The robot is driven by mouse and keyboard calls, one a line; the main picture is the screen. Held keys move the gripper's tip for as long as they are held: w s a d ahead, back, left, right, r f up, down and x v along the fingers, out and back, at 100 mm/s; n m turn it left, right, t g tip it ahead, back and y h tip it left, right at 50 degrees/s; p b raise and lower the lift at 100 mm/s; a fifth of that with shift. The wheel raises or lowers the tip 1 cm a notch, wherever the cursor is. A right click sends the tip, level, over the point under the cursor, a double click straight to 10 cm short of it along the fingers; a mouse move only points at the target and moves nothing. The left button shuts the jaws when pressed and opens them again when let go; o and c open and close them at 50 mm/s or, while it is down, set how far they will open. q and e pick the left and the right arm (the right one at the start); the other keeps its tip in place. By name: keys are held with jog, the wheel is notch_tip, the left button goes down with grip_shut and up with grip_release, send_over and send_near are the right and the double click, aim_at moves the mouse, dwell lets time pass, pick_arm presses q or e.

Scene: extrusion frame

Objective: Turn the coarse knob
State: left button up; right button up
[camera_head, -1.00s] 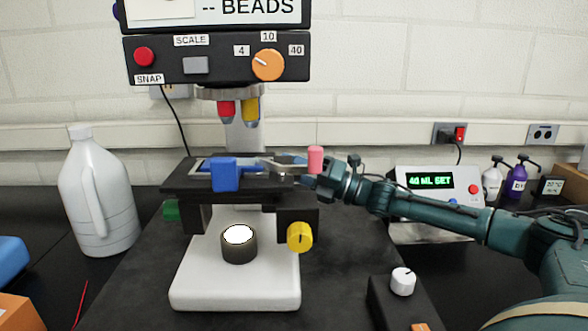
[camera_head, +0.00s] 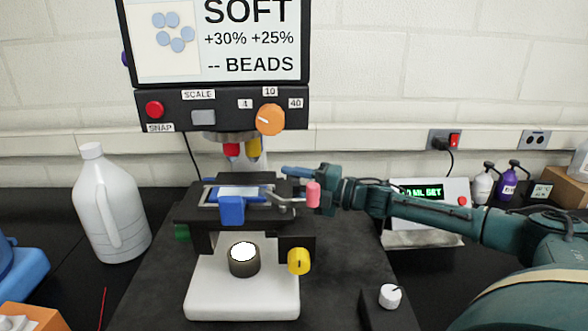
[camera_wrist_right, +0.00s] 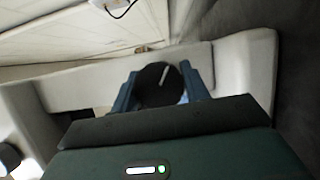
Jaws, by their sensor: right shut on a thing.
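A black round knob with a white line (camera_wrist_right: 158,84) sits between the two blue fingers of my right gripper (camera_wrist_right: 160,80) in the right wrist view. The gripper is shut on it. In the head view the right gripper (camera_head: 298,172) reaches in from the right behind the microscope stage (camera_head: 190,216), and the knob is hidden there. The screen (camera_head: 290,12) above shows blurred pale-blue discs and the words SOFT, +30% +25% and -- BEADS. My left gripper is not in view.
A yellow knob (camera_head: 299,261) is below the stage and a pink knob (camera_head: 313,194) is beside it, close to my right gripper. An orange dial (camera_head: 270,120) is on the panel. A white jug (camera_head: 108,215) stands left; a balance-like device (camera_head: 455,200) stands behind my right arm.

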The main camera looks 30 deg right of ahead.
jog(key=shift+r+m+p, duration=0.15)
jog(key=shift+m+p, duration=0.25)
jog(key=shift+p, duration=0.1)
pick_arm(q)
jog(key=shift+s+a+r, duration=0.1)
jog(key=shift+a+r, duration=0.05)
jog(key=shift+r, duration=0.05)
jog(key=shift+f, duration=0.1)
pick_arm(e)
jog(key=shift+g, duration=0.3)
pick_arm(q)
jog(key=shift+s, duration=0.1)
pick_arm(e)
jog(key=o, duration=1)
jog(key=shift+c, duration=0.2)
pick_arm(q)
jog(key=b, duration=0.2)
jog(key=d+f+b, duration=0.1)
jog(key=b, duration=0.1)
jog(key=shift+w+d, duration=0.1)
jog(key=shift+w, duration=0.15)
pick_arm(e)
jog(key=v, duration=1.3)
